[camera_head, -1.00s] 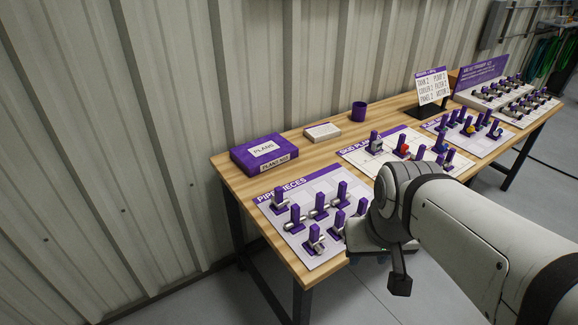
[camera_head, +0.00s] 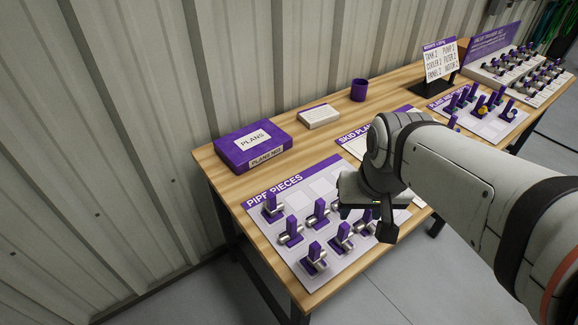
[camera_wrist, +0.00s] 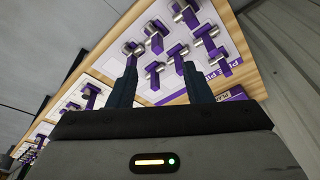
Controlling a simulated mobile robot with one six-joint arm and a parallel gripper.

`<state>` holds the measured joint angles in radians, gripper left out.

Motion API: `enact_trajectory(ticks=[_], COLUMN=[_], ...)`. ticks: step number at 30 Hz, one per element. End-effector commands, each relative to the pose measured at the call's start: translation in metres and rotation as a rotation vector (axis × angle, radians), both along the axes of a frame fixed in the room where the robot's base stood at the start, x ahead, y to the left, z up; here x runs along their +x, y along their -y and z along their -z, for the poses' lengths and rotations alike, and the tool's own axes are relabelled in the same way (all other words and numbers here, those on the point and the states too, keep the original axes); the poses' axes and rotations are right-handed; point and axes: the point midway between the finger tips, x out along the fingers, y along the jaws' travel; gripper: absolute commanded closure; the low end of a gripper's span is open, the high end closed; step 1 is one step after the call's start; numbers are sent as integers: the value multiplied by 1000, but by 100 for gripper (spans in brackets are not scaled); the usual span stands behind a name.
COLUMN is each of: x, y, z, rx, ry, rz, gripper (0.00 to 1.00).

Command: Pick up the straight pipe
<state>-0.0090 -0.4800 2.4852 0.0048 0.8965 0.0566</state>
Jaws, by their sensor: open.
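The pipe pieces sit on a white board (camera_head: 338,262) headed "PIPE PIECES" at the near end of the wooden table. Each has an upright purple grip block and silver pipe ends. A piece with silver showing on both sides of its block (camera_head: 291,231) stands toward the board's left; I cannot tell for sure which piece is the straight pipe. My gripper (camera_wrist: 160,78) is open and empty in the wrist view, its two dark fingers pointing toward the pieces. In the head view it is over the board's right side, largely hidden by my arm, which covers some pieces.
A purple "PLANS" box (camera_head: 252,147), a small white box (camera_head: 318,116) and a purple cup (camera_head: 359,90) stand along the wall. A second board (camera_head: 353,147) is partly behind my arm. A sign (camera_head: 438,62) and more boards with parts fill the far end.

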Motion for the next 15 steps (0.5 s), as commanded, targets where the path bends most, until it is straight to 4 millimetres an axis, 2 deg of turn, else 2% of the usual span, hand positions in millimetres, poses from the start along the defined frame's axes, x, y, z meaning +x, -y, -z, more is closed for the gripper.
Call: enact_trajectory(ticks=[5,9,15], x=[35,69,105], y=[-26,-54,-93], z=[26,58,108], rx=[73,131,166], ry=[-79,-165,-270], rz=[189,406,698], gripper=[55,55,55])
